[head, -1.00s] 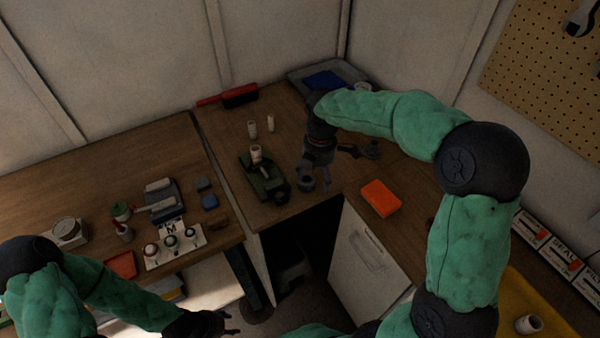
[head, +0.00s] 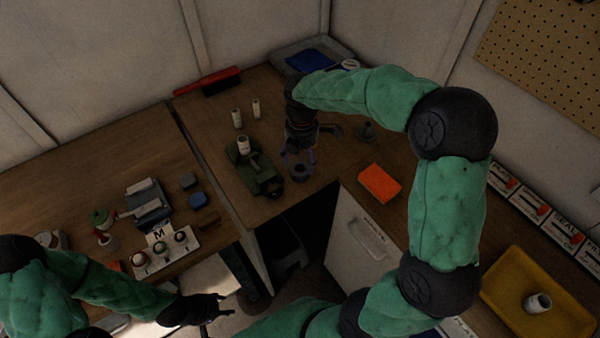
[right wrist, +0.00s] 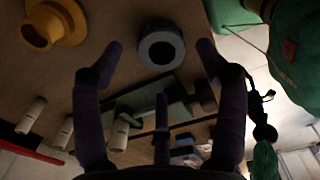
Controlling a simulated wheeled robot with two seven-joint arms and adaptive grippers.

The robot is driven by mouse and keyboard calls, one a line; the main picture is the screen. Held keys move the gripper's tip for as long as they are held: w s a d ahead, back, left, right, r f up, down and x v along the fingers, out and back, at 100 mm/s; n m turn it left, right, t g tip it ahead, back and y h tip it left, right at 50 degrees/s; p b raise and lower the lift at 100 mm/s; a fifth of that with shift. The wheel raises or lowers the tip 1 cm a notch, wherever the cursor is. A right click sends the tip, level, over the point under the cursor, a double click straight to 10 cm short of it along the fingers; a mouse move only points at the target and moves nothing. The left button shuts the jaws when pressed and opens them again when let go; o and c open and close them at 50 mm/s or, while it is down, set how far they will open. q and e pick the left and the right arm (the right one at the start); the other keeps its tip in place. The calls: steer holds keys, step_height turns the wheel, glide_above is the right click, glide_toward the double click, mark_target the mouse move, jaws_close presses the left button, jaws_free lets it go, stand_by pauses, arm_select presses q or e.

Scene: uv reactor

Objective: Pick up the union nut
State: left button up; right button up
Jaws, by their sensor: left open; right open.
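The union nut, seemingly the dark grey ring (head: 301,174), stands on the wooden bench near its front edge. In the right wrist view the ring (right wrist: 161,33) shows its round hole between my right fingertips. My right gripper (head: 298,158) is open and empty just over the ring, with one finger on each side; contact cannot be told. It also shows in the right wrist view (right wrist: 160,47). My left gripper (head: 212,308) is open and empty, low at the front, away from the ring.
A green vise-like fixture (head: 262,178) holding a white cylinder (head: 243,146) stands just left of the ring. Two white cylinders (head: 237,118) stand behind it. A flanged part (head: 366,131) and an orange block (head: 379,183) are to the right. An open gap lies before the bench.

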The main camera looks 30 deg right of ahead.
mark_target(300, 168)
steer(key=f, duration=0.1)
steer(key=f+b, duration=0.1)
steer(key=f, duration=0.1)
steer(key=f+b, duration=0.1)
steer(key=f, duration=0.1)
steer(key=shift+a, duration=0.25)
steer(key=shift+r, duration=0.1)
steer(key=c, duration=1.1)
